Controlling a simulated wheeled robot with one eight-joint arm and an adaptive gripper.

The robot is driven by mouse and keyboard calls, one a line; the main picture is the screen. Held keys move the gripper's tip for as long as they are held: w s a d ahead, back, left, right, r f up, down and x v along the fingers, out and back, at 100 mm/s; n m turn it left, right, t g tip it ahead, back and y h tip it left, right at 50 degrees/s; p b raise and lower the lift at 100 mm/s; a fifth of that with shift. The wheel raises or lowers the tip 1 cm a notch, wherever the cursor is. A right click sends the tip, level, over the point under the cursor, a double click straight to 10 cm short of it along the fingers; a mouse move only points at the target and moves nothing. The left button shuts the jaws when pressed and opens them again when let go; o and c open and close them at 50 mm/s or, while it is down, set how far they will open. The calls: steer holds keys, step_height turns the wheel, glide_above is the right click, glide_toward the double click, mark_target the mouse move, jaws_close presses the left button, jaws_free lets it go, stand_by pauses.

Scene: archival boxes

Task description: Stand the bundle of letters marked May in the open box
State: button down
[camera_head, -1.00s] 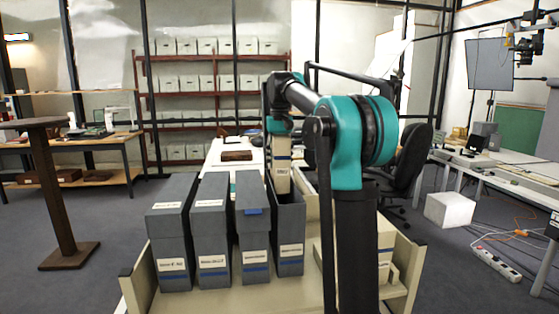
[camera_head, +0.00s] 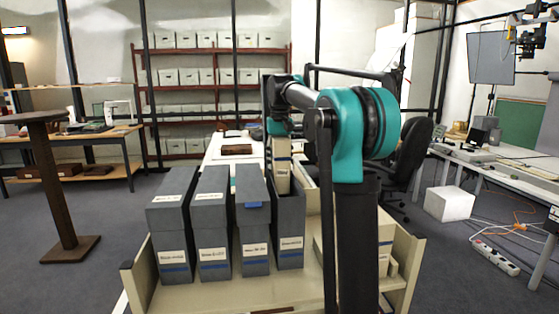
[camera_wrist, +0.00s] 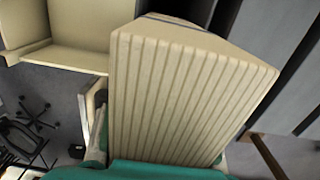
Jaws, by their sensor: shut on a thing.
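The cream bundle of letters (camera_head: 283,158) is upright in my gripper (camera_head: 280,134), with a small label on its front that is too small to read surely. In the wrist view the bundle (camera_wrist: 185,95) fills the middle, its ridged letter edges facing the camera. My gripper (camera_wrist: 160,150) is shut on it; one finger shows at its left side. The open grey box (camera_head: 290,232) is the rightmost of the row on the cart. The bundle's lower end is at the box's open top, partly behind its side; how deep it reaches cannot be told.
Several closed grey boxes (camera_head: 213,235) stand left of the open one on the cream cart (camera_head: 215,296). My arm hides part of the cart's right side, where cream items (camera_head: 386,240) show. A white table (camera_head: 210,168) stands behind.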

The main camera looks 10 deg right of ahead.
mark_target(280, 137)
steer(key=c, duration=0.7)
jaws_free()
steer(key=shift+r, duration=3.05)
steer(key=shift+s, duration=0.1)
